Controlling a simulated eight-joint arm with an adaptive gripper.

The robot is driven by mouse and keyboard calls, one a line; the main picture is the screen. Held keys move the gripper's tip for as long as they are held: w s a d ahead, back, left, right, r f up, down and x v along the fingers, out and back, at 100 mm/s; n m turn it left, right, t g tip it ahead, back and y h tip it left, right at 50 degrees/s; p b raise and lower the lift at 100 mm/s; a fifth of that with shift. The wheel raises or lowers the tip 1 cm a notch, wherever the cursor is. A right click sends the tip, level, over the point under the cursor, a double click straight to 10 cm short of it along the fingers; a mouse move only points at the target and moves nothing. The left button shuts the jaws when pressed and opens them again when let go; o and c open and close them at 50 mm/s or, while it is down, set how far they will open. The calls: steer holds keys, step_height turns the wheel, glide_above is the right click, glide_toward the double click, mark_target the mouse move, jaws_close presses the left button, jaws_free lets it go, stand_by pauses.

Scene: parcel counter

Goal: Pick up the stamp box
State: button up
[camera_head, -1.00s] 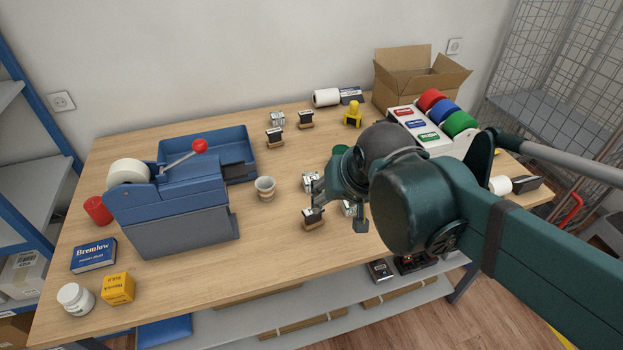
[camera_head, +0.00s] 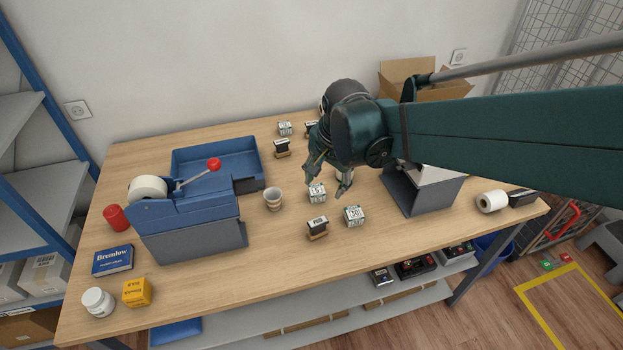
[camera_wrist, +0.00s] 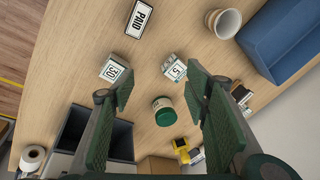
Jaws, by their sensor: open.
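Small white cubes with printed numbers look like stamp boxes; I cannot tell which one the task means. One marked 15 (camera_head: 317,193) stands mid-table and also shows in the wrist view (camera_wrist: 174,68). One marked 30 (camera_head: 354,216) stands to its front right, also in the wrist view (camera_wrist: 113,69). A third cube (camera_head: 285,128) stands at the back. My gripper (camera_head: 329,180) is open and empty above the middle of the table, its fingers close to the 15 cube in the picture. In the wrist view its fingers (camera_wrist: 157,85) are spread, with the 15 cube beyond the right fingertip.
A PAID hand stamp (camera_head: 317,228) stands in front of the cubes, a paper cup (camera_head: 273,199) to their left. A green-lidded jar (camera_wrist: 163,111) stands near the 15 cube. A blue tape dispenser (camera_head: 190,210) fills the left; a dark open bin (camera_head: 424,190) stands right.

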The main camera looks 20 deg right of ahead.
steer(key=w+m+p, duration=0.2)
steer(key=w, duration=0.1)
steer(key=m+g+p, duration=0.2)
steer(key=m+p, duration=0.1)
steer(key=m, duration=0.1)
glide_toward(316, 189)
steer(key=shift+w+f+m+g+p, duration=0.15)
steer(key=shift+f+m+g+p, duration=0.1)
steer(key=shift+f+m+p, duration=0.3)
steer(key=shift+w+f+m+g+p, duration=0.2)
steer(key=shift+f+m+g+p, duration=0.05)
steer(key=shift+f+m+p, duration=0.25)
steer(key=shift+f, duration=0.1)
steer(key=shift+f, duration=0.15)
steer(key=shift+f, duration=1.15)
